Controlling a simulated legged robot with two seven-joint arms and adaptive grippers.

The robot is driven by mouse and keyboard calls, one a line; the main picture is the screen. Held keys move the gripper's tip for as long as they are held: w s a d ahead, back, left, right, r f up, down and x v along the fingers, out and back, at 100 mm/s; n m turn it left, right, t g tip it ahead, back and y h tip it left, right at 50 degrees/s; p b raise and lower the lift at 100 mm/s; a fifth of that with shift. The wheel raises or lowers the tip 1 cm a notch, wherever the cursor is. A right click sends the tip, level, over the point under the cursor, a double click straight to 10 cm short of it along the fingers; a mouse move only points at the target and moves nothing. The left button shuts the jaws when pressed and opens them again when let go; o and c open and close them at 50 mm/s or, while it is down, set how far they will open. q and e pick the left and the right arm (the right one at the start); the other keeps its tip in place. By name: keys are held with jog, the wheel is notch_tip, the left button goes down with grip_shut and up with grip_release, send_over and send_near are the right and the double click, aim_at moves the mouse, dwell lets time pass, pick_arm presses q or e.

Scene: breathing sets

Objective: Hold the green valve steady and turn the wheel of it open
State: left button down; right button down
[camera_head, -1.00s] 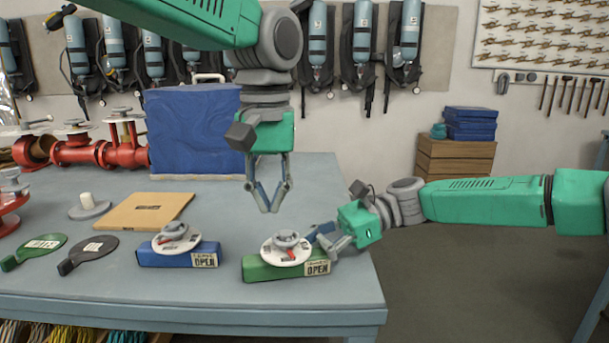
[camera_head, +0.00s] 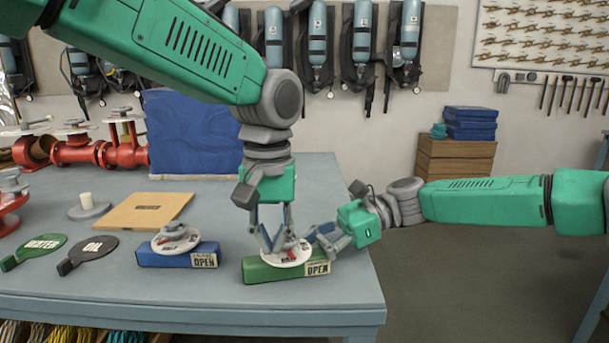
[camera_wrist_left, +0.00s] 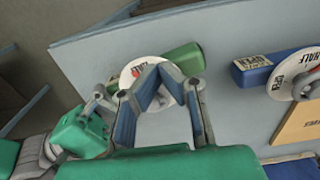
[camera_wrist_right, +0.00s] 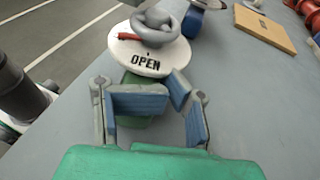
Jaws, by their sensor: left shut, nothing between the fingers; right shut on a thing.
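The green valve (camera_head: 262,272) sits near the table's front right corner, an "OPEN" tag on its right end. On top is a white dial (camera_head: 300,258) with a grey wheel, partly hidden by my left gripper in the head view. My left gripper (camera_head: 278,249) points down at the wheel, its fingertips together in the left wrist view (camera_wrist_left: 159,70). Contact with the wheel is unclear. My right gripper (camera_head: 325,241) is shut on the green valve's right end. The right wrist view shows the wheel (camera_wrist_right: 153,26), its red pointer and the word "OPEN" on the dial.
A blue valve (camera_head: 165,255) with a similar dial stands left of the green one. A tan board (camera_head: 150,211), paddle-shaped tags (camera_head: 88,252) and red pipework (camera_head: 85,152) lie further left. A blue case (camera_head: 190,135) stands behind. The table's right edge is close to my right gripper.

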pick_arm(q)
jog(key=shift+w, duration=0.15)
dwell(0.4)
jog(key=shift+d+f, duration=0.1)
jog(key=shift+d, duration=0.15)
jog(key=shift+d, duration=1.25)
jog(key=shift+w+d, duration=0.1)
jog(key=shift+d, duration=0.05)
jog(key=shift+s+d, duration=0.2)
jog(key=shift+s, duration=0.1)
notch_tip(320, 180, up, 6)
jog(key=shift+s, duration=0.15)
dwell(0.5)
